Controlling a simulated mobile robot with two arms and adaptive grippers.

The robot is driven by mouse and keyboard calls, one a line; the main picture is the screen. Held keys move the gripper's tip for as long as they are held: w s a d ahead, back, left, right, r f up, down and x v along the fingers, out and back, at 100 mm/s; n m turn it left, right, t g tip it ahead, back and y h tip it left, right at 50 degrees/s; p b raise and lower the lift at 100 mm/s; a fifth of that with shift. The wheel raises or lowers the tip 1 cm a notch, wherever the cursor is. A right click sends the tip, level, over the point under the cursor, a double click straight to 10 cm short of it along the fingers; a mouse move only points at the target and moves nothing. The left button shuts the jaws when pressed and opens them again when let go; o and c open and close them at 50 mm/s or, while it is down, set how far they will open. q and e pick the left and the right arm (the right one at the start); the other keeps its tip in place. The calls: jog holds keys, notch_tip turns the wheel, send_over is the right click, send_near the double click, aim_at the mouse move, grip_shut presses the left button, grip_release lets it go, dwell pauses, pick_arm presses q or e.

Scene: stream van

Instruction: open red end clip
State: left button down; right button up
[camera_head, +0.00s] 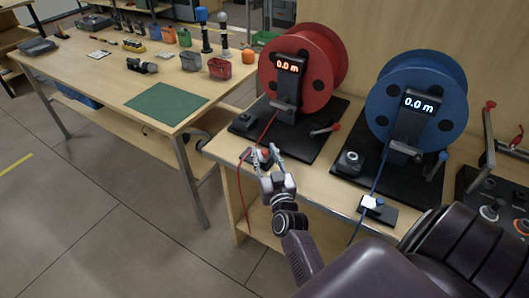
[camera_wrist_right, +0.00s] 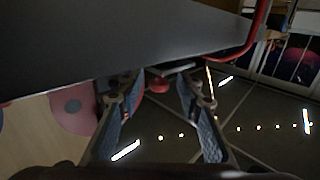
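The red reel (camera_head: 312,60) stands on the bench with a display reading 0.0 m. Its red cable (camera_head: 268,128) runs forward to the bench's front edge and hangs below it. My right gripper (camera_head: 262,155) is at that edge, fingers apart around a small dark and red part (camera_head: 265,154), likely the red end clip, mostly hidden. In the right wrist view, the fingers of the right gripper (camera_wrist_right: 159,82) are spread, with a small red round part (camera_wrist_right: 158,86) and a grey bar between their tips. Contact cannot be told. My left gripper is not in view.
A table (camera_head: 90,75) with a green mat (camera_head: 167,103), bins and tools stands at left. Floor (camera_head: 80,215) is free at front left.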

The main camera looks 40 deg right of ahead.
jog(key=v, duration=0.7)
dwell(0.5)
